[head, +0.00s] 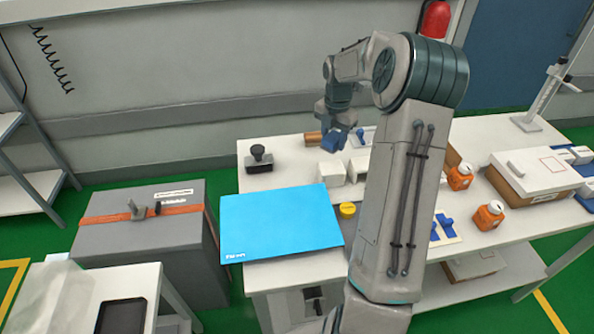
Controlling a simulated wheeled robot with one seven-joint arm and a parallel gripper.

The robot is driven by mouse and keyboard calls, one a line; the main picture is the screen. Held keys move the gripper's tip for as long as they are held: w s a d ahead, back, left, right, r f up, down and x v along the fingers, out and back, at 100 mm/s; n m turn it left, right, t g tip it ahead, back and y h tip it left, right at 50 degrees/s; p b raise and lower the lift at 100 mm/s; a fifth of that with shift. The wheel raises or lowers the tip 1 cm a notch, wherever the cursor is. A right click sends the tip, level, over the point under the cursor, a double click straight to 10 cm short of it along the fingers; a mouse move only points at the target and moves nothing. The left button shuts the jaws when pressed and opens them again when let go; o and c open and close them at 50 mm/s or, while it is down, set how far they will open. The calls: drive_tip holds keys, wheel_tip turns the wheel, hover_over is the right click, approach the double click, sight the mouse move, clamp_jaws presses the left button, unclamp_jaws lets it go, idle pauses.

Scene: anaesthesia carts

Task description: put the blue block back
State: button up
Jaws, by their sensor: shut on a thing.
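My gripper (335,128) is over the back part of the white table (290,150). It is shut on the blue block (333,139), which shows at its lower end and looks tilted. The block appears to be above the table, but its exact height is hard to tell. Behind and to the right, a white piece with blue parts (361,136) lies on the table, partly hidden by my arm. More blue pieces (445,223) lie on a pale tray (448,236) to the right of my arm.
A bright blue mat (280,225) covers the table's front left. A black stamp (260,158), small white boxes (332,173), a yellow round piece (347,210) and orange bottles (489,215) stand around. A white box (540,175) is at right. My arm hides the table's middle.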

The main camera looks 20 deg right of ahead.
drive_tip(key=shift+w+d+n, duration=0.1)
drive_tip(key=shift+d+n, duration=0.25)
drive_tip(key=shift+n, duration=0.15)
drive_tip(key=p, duration=0.1)
hover_over(297, 166)
wheel_tip(297, 166, down, 7)
drive_tip(key=shift+r, duration=0.1)
drive_tip(key=shift+f+p, duration=0.4)
drive_tip(key=shift+f, duration=1.65)
drive_tip(key=shift+f, duration=0.1)
drive_tip(key=shift+f, duration=0.15)
drive_tip(key=o, duration=1)
drive_tip(key=shift+c, duration=0.2)
